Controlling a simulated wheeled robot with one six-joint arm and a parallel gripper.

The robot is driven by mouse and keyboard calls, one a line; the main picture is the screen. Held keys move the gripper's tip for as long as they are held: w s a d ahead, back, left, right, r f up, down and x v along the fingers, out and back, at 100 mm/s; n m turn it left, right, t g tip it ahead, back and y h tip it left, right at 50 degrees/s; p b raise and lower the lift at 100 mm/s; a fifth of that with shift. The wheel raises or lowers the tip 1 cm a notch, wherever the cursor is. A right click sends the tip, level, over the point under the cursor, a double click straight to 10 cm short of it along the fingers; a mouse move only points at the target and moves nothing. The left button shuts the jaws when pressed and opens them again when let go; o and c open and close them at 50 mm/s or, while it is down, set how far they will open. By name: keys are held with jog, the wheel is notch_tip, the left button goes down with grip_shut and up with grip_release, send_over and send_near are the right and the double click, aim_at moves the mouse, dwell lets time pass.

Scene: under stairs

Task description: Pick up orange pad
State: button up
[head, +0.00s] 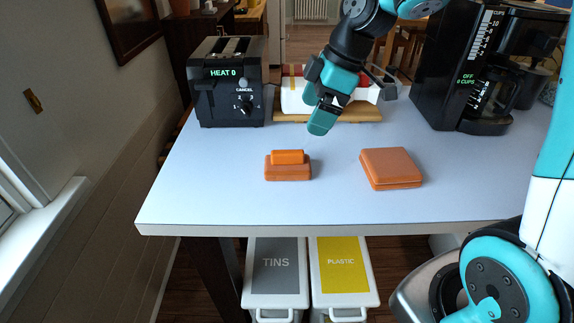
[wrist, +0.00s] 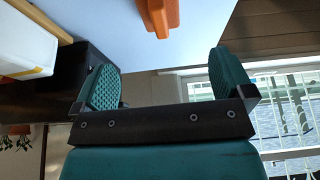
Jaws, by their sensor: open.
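A flat, square orange pad (head: 390,166) lies on the pale table, right of centre in the head view. A smaller orange block with a raised bar on top (head: 288,168) lies to its left, apart from it. My gripper (head: 322,112) is above the table, behind and between these two, with its fingers pointing downward. In the wrist view my gripper (wrist: 164,78) is open, with nothing between its teal fingers. Part of an orange thing (wrist: 162,16) shows at the top of that view, beyond the fingers; it looks like the block with the raised bar.
A black toaster (head: 228,84) stands at the back left of the table (head: 220,205). A white container on a wooden board (head: 360,112) is behind my gripper. A black coffee maker (head: 470,75) stands at the back right. The table's front is clear. Two bins (head: 343,290) are below.

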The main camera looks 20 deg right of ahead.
aim_at(288, 151)
jog(key=x, duration=0.8)
jog(key=shift+a+f, duration=0.1)
jog(key=shift+f, duration=0.05)
jog(key=x, duration=0.3)
jog(key=p+x, duration=0.1)
jog(key=x, duration=0.1)
jog(key=shift+w+a, duration=0.25)
jog(key=shift+a, duration=0.05)
jog(key=shift+c, duration=0.2)
jog(key=c, duration=1)
